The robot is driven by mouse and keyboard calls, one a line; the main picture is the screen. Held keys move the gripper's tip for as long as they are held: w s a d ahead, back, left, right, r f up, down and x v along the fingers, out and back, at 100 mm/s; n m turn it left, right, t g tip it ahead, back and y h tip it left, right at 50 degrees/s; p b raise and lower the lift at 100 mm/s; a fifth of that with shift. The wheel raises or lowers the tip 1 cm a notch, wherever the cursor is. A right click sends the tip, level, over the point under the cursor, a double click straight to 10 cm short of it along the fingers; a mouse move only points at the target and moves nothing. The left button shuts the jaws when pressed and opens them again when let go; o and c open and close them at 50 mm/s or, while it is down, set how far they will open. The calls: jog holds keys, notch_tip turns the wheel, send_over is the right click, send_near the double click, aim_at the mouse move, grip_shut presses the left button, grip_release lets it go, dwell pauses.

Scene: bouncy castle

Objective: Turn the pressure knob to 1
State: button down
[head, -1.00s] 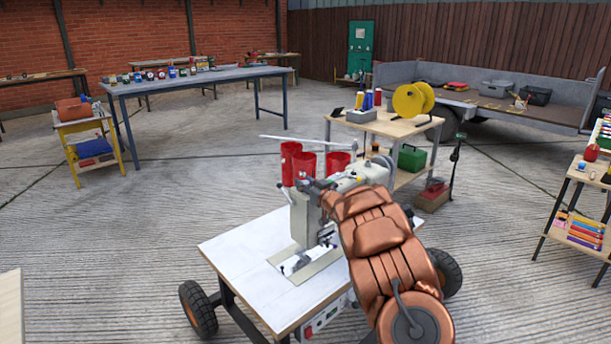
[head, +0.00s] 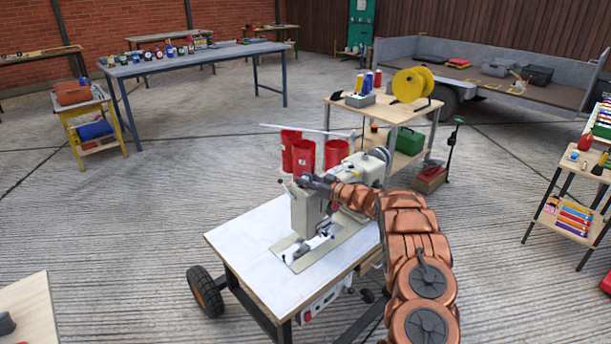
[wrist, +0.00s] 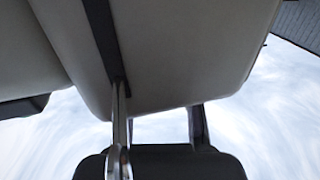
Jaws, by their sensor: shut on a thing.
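The cream sewing machine (head: 304,212) stands on a white-topped wheeled table (head: 240,255) in the middle of the head view. My copper arm comes in from the lower right, and my gripper (head: 308,181) is at the top of the machine's head, at its left end. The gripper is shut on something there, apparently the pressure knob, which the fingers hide. No numbers on the knob can be read. In the wrist view, the machine's pale casing (wrist: 190,50) fills the upper part, with dark gripper parts (wrist: 160,165) below and a thin metal rod (wrist: 120,130) left of centre.
A wooden shelf cart (head: 385,112) with a yellow reel is behind. A blue-framed bench (head: 195,68) is at the back left. The white tabletop left of the machine is clear.

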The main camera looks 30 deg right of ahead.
jog(key=shift+n+y+p, duration=0.3)
jog(key=shift+y, duration=0.2)
jog(key=c, duration=0.8)
grip_release()
jog(key=shift+d, duration=0.1)
jog(key=v, duration=1.2)
jog(key=shift+r, duration=0.2)
jog(key=shift+w, duration=0.1)
